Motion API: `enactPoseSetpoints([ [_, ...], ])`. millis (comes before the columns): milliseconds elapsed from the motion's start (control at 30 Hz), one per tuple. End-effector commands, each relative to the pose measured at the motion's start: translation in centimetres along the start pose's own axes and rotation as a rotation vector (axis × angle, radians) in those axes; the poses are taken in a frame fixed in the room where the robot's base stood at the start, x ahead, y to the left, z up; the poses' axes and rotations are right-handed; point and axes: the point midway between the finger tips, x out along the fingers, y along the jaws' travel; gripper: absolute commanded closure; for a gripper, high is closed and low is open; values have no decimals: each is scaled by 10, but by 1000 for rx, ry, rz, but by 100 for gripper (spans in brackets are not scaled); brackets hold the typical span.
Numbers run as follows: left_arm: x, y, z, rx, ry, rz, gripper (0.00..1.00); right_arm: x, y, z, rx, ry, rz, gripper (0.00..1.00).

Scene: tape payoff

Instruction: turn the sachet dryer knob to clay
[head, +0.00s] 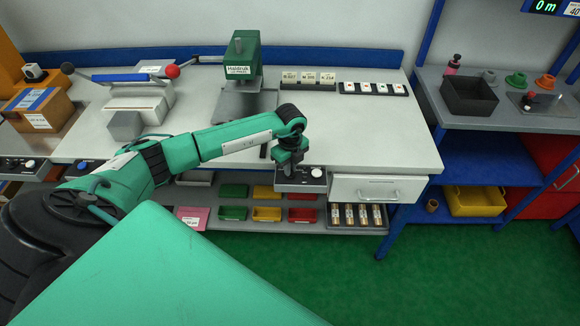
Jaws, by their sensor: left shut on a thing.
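My left gripper (289,171) points down at a small dark control panel (298,187) mounted under the front edge of the workbench. It is shut on a knob on this panel. The fingers hide the knob, so its pointer and the setting it faces cannot be read. A round pale dial or button (317,172) shows on the same panel, just right of the fingers. Any "clay" marking is too small to make out. My right gripper is not in view.
A green press (241,60) stands on the workbench (360,130). A white drawer (378,189) is right of the panel. Below, a shelf holds green, yellow and red bins (268,195). Other panels with knobs (30,164) sit at the far left.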

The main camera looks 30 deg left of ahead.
Motion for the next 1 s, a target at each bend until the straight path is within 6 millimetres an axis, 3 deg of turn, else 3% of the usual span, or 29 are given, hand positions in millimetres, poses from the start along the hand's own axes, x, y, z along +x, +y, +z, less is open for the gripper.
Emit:
enactPoseSetpoints([
  [667, -1, 0, 0, -67, 0, -1, 100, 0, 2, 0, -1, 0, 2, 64],
  [700, -1, 0, 0, -67, 0, -1, 88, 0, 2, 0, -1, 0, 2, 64],
  [800, 0, 0, 0, -66, 0, -1, 68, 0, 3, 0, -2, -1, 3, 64],
  [1000, 0, 0, 0, -66, 0, -1, 68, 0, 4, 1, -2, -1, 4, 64],
])
